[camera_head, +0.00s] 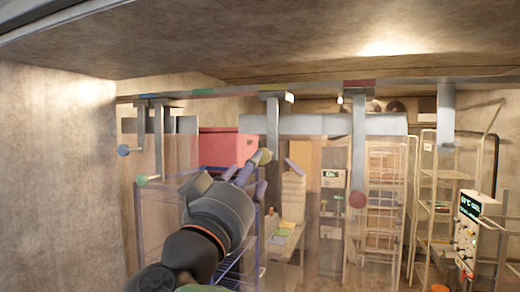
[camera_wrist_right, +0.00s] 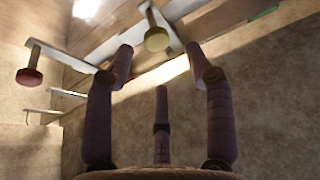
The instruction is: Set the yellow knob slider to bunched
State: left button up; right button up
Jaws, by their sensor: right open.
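The yellow knob (camera_head: 264,156) hangs on a grey bracket (camera_head: 273,120) from the overhead rail (camera_head: 320,87). My right gripper (camera_head: 247,172) is raised just below and beside this knob, its fingers spread. In the right wrist view, the yellow knob (camera_wrist_right: 157,39) shows between and beyond the two upper fingertips of my open right gripper (camera_wrist_right: 160,62). I see no clear contact, and the exact gap is hard to tell. My left gripper is not in view.
A blue knob (camera_head: 123,150) and a green knob (camera_head: 142,180) hang to the left, a red knob (camera_head: 357,200) to the right; it also shows in the wrist view (camera_wrist_right: 29,77). Translucent strips hang below the rail. A control panel (camera_head: 467,232) stands at right.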

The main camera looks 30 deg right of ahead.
jog(key=p, duration=0.2)
send_near(272, 126)
notch_tip(272, 126, down, 2)
jog(key=w+d, duration=0.1)
jog(key=d, duration=0.1)
jog(key=shift+w+d, duration=0.15)
jog(key=shift+w, duration=0.4)
jog(key=shift+d+r, duration=0.1)
jog(key=shift+d, duration=0.05)
jog(key=c, duration=0.9)
grip_shut()
